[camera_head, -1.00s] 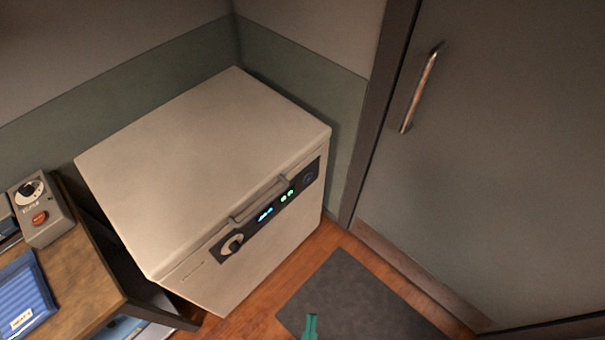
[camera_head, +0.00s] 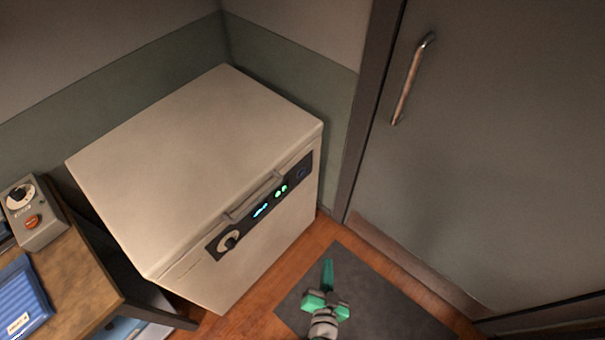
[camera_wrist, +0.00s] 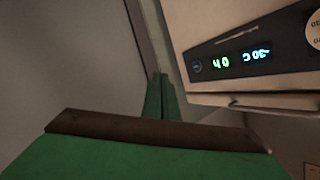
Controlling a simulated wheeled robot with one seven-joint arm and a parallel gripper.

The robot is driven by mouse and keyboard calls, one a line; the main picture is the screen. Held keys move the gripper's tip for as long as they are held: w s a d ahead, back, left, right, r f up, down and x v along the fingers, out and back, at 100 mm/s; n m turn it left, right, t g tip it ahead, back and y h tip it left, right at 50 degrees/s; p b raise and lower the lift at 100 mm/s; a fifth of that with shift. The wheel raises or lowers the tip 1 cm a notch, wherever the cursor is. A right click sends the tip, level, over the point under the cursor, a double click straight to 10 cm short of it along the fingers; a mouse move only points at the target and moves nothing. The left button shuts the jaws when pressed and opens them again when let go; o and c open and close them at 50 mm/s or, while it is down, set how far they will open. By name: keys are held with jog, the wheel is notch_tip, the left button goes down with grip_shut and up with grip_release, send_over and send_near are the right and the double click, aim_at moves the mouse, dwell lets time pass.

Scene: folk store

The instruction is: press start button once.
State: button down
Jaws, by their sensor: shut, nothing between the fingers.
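A pale box-shaped chest machine (camera_head: 195,150) stands in the corner with a dark control panel (camera_head: 216,248) on its front. At the panel's right end in the head view is a small round button with a faint blue ring (camera_head: 302,173); it also shows at the panel's left end in the wrist view (camera_wrist: 196,66). Its label is too small to read. My green gripper (camera_head: 328,263) is shut and empty, in front of the machine over the dark mat, apart from the panel. In the wrist view the closed fingers (camera_wrist: 160,78) point up, left of and below the button.
The panel also has a pale knob (camera_head: 229,241), lit displays (camera_head: 260,210) and a handle (camera_head: 252,196) above it. A grey door (camera_head: 480,150) is at the right. A wooden table (camera_head: 82,265) with a grey control box (camera_head: 38,228) and blue tray (camera_head: 22,290) is at left.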

aim_at(302, 173)
jog(key=w+m+t+y, duration=0.1)
jog(key=w+m, duration=0.3)
jog(key=w, duration=2.1)
jog(key=shift+w+a+y, duration=0.25)
jog(key=shift+a+y, duration=0.2)
jog(key=shift+y, duration=0.45)
jog(key=shift+f, duration=0.1)
jog(key=w+a, duration=0.5)
jog(key=a, duration=0.2)
jog(key=shift+w, duration=0.15)
jog(key=shift+w+a, duration=0.25)
jog(key=shift+a, duration=0.1)
